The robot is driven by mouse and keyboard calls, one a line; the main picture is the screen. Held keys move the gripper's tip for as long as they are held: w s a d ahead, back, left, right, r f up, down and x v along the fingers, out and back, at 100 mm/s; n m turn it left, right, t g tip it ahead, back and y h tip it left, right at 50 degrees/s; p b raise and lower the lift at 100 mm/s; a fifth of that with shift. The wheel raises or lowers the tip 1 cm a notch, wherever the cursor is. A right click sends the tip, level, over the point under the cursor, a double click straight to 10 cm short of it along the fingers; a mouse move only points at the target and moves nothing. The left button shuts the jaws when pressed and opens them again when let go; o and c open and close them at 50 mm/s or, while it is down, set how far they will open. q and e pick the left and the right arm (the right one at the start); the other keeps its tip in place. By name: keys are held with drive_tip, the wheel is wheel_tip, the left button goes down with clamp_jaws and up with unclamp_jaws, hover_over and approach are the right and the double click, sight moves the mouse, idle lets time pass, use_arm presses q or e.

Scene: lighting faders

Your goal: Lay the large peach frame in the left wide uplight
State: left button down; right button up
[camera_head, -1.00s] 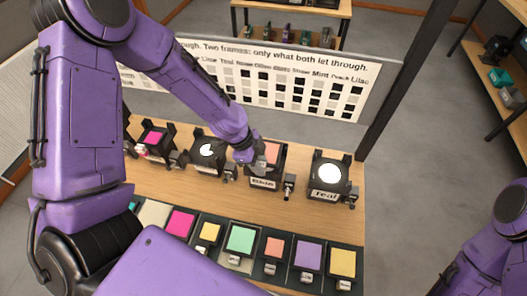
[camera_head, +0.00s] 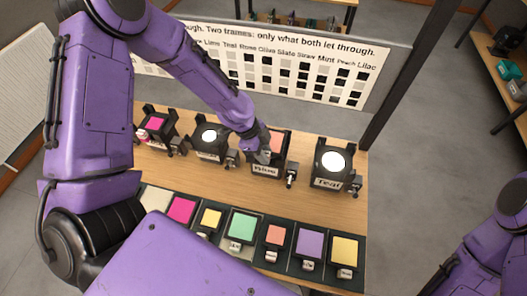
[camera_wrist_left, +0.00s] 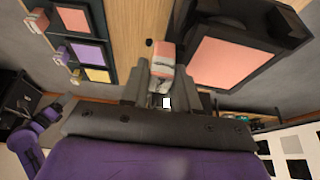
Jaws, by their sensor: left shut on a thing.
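The large peach frame (camera_head: 276,142) shows a peach panel in a dark border, at the third uplight from the left (camera_head: 265,170). In the left wrist view the peach panel (camera_wrist_left: 235,68) lies flat-looking within the dark uplight housing (camera_wrist_left: 187,22). I cannot tell whether it is fully seated. My left gripper (camera_head: 262,154) is at the near left side of this uplight and hides part of it. In the left wrist view its fingers (camera_wrist_left: 163,88) are shut on the frame's small peach-and-white tab (camera_wrist_left: 162,62). My right gripper is out of view.
A lit uplight labelled Teal (camera_head: 333,162) stands to the right, another lit one (camera_head: 209,137) to the left, and one with a pink panel (camera_head: 155,124) farther left. A dark rack (camera_head: 290,262) of coloured frames runs along the front. A chart board (camera_head: 300,70) stands behind.

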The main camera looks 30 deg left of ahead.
use_arm(q)
drive_tip(key=shift+s+f, duration=0.1)
drive_tip(key=shift+s, duration=0.05)
drive_tip(key=shift+f, duration=0.1)
drive_tip(key=shift+f+b, duration=0.4)
drive_tip(key=shift+b, duration=0.05)
drive_tip(key=shift+f, duration=0.1)
drive_tip(key=shift+f+b, duration=0.75)
drive_tip(key=shift+f, duration=0.05)
drive_tip(key=shift+s+f, duration=0.1)
drive_tip(key=shift+f, duration=0.05)
